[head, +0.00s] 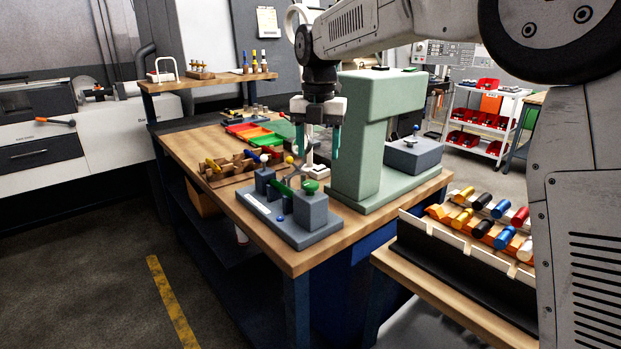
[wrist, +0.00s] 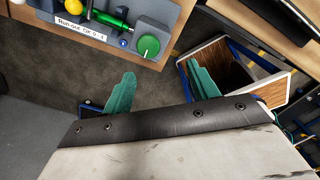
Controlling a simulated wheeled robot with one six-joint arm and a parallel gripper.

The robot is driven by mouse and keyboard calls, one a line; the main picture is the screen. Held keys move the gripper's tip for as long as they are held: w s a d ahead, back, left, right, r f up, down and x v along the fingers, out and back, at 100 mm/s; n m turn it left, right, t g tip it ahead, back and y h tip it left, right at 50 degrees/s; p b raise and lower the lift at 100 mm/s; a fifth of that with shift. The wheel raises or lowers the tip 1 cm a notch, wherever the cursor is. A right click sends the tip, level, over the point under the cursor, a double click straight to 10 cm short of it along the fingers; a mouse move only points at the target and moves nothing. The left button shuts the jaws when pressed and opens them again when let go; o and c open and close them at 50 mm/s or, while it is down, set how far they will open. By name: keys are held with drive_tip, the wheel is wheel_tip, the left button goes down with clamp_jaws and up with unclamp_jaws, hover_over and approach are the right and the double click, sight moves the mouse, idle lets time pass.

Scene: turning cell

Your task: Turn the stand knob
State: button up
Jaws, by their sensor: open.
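The stand (head: 318,236) is a grey block fixture near the front corner of the wooden bench. Its round green knob (head: 310,187) sits on top of the right-hand block. In the wrist view the knob (wrist: 149,47) shows from above with a white line on it, beside a green rod and a label reading "Run-out OK", partly legible. My gripper (head: 318,148) points down above the bench, higher than the knob and apart from it. Its teal fingers (wrist: 161,88) are open with nothing between them; the knob lies beyond the fingertips in the wrist view.
A tall pale green press-like frame (head: 362,130) stands close to the right of my gripper. A wooden rack (head: 228,172) with coloured handles lies left of the stand. A rack of coloured cylinders (head: 470,245) is on the lower right bench. Open floor lies at the front left.

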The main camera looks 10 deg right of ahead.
sight(310, 183)
drive_tip(key=shift+w+a+f+n, duration=0.6)
drive_tip(key=shift+w+a+n, duration=0.2)
drive_tip(key=shift+n, duration=0.1)
wheel_tip(310, 183, down, 8)
drive_tip(key=shift+r, duration=0.25)
drive_tip(key=c, duration=1)
